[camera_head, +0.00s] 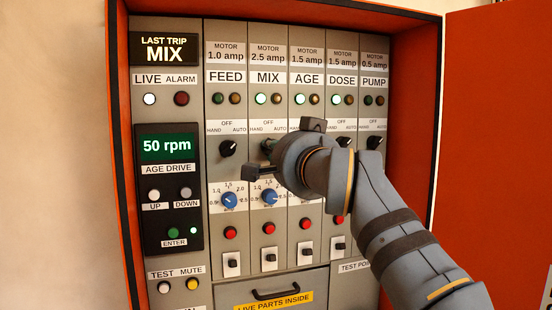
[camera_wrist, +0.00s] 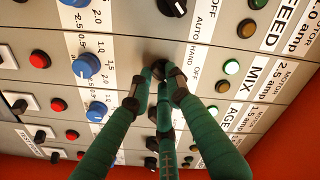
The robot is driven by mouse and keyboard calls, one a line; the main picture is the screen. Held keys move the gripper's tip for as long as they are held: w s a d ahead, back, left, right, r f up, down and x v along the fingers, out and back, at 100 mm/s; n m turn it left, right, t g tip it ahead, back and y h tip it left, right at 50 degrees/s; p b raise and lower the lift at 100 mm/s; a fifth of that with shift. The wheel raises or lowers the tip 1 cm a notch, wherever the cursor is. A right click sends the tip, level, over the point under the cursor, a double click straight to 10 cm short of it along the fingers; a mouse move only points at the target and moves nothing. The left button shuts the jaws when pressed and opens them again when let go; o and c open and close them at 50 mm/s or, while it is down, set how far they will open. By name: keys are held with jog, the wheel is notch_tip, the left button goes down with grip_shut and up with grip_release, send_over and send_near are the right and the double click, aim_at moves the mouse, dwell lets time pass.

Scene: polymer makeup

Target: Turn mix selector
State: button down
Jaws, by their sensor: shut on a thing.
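The control panel has a column marked MIX, with its selector (camera_wrist: 158,70) between the HAND, OFF and AUTO marks. My gripper (camera_wrist: 162,84) has its green fingers closed around this dark knob. The knob's pointer direction cannot be told. The MIX label (camera_head: 268,78) has a lit green lamp (camera_head: 260,99) and a dim amber lamp (camera_head: 277,99) below it.
The FEED selector (camera_head: 227,149) is close on the left, the DOSE selector (camera_head: 344,142) and PUMP selector (camera_head: 374,143) on the right. Below are the blue MIX dial (camera_head: 269,198) and red buttons. The orange cabinet wall (camera_head: 424,110) and open door (camera_head: 500,110) bound the right.

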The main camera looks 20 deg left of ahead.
jog(key=shift+m, duration=0.5)
jog(key=c, duration=1.6)
grip_release()
jog(key=shift+c, duration=0.2)
jog(key=v, duration=0.7)
jog(key=shift+s, duration=0.25)
jog(key=shift+w+d, duration=0.1)
